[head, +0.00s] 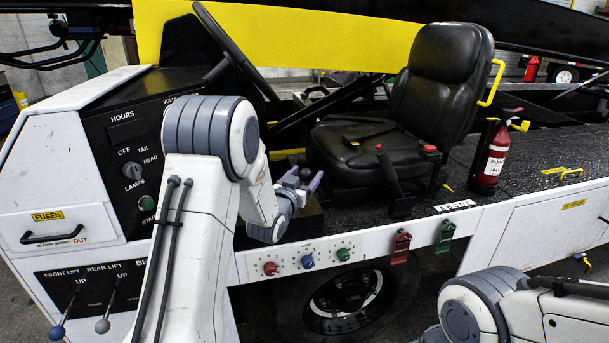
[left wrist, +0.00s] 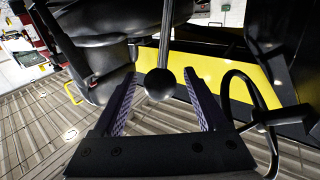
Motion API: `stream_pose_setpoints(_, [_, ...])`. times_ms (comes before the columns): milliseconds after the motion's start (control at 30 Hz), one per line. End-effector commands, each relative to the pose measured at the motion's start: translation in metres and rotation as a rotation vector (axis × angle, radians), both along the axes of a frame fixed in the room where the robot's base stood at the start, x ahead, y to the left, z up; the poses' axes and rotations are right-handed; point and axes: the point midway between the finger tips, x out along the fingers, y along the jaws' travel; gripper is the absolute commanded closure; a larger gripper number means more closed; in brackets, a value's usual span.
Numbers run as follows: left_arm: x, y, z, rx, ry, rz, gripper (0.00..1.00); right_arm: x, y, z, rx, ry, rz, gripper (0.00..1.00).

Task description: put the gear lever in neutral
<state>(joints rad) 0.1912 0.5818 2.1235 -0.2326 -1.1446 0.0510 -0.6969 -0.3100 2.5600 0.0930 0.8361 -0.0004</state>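The gear lever is a thin rod with a round black knob (left wrist: 159,84), seen in the left wrist view between my left gripper's two fingers. In the head view the dark knob (head: 306,173) shows at the purple fingertips, left of the seat. My left gripper (head: 302,181) is open. In the left wrist view its fingers (left wrist: 164,88) stand on either side of the knob, with a gap on both sides. The lever's base and any gear markings are hidden by my arm or too small to read. My right arm shows at the lower right; its gripper is out of view.
A black seat (head: 445,85) stands right of the lever, with a red-topped handbrake lever (head: 388,170) before it. The steering wheel (head: 232,55) is at the left. A fire extinguisher (head: 492,155) stands at the right. Coloured knobs (head: 307,262) line the side panel below.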

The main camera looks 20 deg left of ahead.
Motion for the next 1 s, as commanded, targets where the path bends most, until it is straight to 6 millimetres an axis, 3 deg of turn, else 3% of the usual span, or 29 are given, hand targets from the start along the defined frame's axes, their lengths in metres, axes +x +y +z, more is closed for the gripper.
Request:
stream_pose_setpoints(33, [-0.0002,0.0001,0.0001,0.000,0.000,0.000,0.44,0.0000,0.0000,0.0000,0.000,0.000,0.000,1.00])
stream_pose_setpoints(167, [-0.0003,0.0002,0.0001,0.000,0.000,0.000,0.93,0.0000,0.0000,0.0000,0.000,0.000,0.000,1.00])
stream_pose_setpoints(200, [-0.0003,0.0002,0.0001,0.000,0.000,0.000,1.00,0.0000,0.0000,0.0000,0.000,0.000,0.000,1.00])
stream_pose_setpoints(1000, [-0.0005,0.0001,0.0002,0.000,0.000,0.000,1.00,0.0000,0.0000,0.0000,0.000,0.000,0.000,1.00])
